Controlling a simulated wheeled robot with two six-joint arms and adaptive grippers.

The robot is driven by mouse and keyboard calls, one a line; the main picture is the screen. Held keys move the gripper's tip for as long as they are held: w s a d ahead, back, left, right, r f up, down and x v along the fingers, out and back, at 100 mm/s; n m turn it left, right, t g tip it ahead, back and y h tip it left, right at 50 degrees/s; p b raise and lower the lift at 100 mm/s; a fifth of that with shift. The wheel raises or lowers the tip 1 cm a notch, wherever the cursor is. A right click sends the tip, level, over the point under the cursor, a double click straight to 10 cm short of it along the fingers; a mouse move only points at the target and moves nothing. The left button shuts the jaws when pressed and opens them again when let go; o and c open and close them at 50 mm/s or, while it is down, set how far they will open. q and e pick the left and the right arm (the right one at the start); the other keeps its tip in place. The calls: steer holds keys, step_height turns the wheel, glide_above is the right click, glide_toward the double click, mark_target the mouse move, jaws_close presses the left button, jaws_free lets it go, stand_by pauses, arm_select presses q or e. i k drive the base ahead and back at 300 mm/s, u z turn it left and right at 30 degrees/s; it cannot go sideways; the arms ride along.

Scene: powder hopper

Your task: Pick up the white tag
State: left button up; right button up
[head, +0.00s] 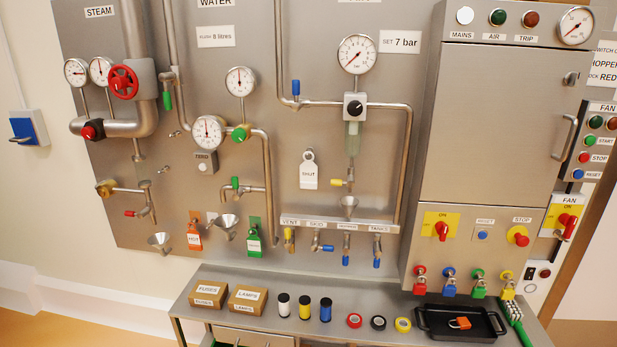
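The white tag (308,176) hangs upright on the steel wall panel, left of the regulator and gauge pipework. It has a narrow rounded top and dark lettering that seems to read SHUT. It is fully visible with nothing in front of it. Neither of my grippers shows in the head view, so none is seen near the tag.
Below the panel, a steel bench (232,325) carries boxes (247,298), coloured reels, tape rolls and a black tray (440,328) with an orange padlock. Pipes flank the tag, and a steel cabinet (500,130) juts out at right.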

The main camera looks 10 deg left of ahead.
mark_target(307, 171)
steer(key=z, duration=0.15)
steer(key=i, duration=1.6)
steer(key=z, duration=0.5)
